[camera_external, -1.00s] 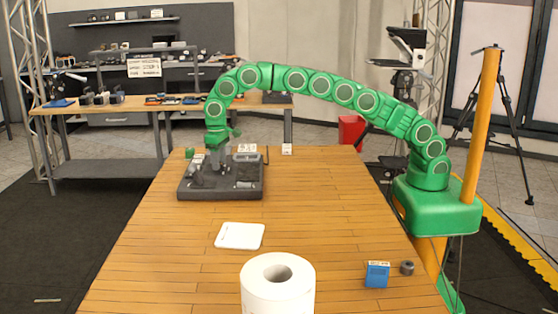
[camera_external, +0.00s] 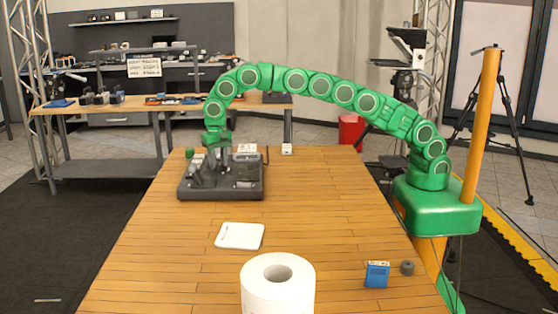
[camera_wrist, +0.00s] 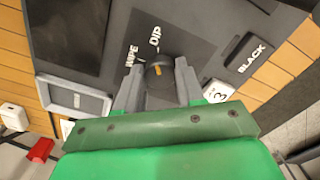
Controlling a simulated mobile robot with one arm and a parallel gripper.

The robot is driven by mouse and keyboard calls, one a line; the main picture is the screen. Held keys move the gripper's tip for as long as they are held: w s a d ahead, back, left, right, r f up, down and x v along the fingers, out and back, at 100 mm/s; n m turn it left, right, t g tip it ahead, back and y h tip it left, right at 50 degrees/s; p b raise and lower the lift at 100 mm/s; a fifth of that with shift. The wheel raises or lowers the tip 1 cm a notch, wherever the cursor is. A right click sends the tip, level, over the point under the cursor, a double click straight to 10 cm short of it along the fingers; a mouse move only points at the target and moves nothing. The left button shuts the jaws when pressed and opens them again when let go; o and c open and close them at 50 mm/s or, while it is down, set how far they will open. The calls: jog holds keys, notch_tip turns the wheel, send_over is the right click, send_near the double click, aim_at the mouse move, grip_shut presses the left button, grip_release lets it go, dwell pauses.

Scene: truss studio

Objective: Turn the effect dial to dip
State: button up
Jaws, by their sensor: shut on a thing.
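The effect dial (camera_wrist: 158,76) is a dark round knob with an orange mark on the console (camera_wrist: 118,45). The words WIPE and DIP stand beside it in the wrist view, and the orange mark lies roughly on the line toward DIP. My gripper (camera_wrist: 158,82) is shut on the dial, one grey finger on each side. In the external view my gripper (camera_external: 217,157) reaches down onto the dark console (camera_external: 240,190) at the far left of the table; the dial is too small to make out there.
A white pad (camera_external: 240,236), a white roll (camera_external: 278,290), a blue box (camera_external: 377,274) and a grey ring (camera_external: 407,268) stand on the wooden table. The table's middle right is clear.

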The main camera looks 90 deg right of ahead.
aim_at(218, 164)
jog(key=shift+w, duration=0.1)
dwell(0.3)
jog(key=o, duration=1)
jog(key=shift+o, duration=0.2)
jog(key=shift+r, duration=3.9)
